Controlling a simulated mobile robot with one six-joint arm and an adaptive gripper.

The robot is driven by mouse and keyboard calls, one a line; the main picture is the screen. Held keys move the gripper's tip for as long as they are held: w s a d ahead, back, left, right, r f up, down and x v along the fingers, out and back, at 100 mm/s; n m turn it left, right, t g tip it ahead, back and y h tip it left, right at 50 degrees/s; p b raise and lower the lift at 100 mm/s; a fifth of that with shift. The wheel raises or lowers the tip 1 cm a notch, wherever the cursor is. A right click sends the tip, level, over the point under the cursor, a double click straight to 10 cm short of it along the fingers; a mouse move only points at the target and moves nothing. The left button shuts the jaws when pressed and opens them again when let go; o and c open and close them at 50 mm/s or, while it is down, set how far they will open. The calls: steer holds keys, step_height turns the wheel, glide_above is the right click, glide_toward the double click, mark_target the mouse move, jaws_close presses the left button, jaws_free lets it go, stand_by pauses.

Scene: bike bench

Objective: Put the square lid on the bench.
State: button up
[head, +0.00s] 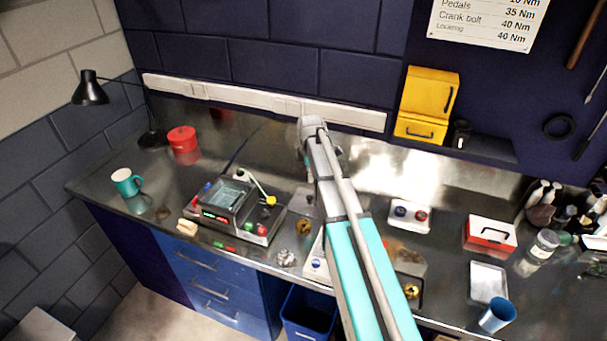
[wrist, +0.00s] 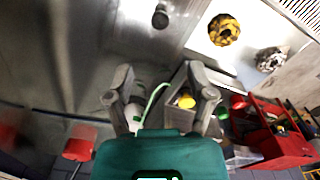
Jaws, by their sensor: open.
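I cannot single out the square lid for certain. A clear square top (head: 232,194) sits on a dark grey box among small coloured parts on the left of the bench (head: 345,262). A pale flat square piece (head: 488,282) lies on the bench at the right; it could be a lid or a tray. My gripper (wrist: 160,94) is open in the wrist view, its two fingers apart with nothing seen held. A grey part with a yellow ball (wrist: 187,101) shows beyond and between the fingers. In the head view my arm hides the gripper.
A red canister (head: 183,139), teal mug (head: 125,182) and black lamp (head: 90,90) stand at the left. A red-and-white box (head: 490,234), glass jar (head: 542,246) and blue cup (head: 497,315) stand at the right. The bench's back strip is mostly clear.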

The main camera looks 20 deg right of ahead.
steer(key=s+a+m, duration=0.3)
steer(key=s+m, duration=0.5)
steer(key=s, duration=0.4)
steer(key=s+a+m, duration=0.4)
steer(key=s+m, duration=0.4)
steer(key=s, duration=0.4)
steer(key=shift+s, duration=0.4)
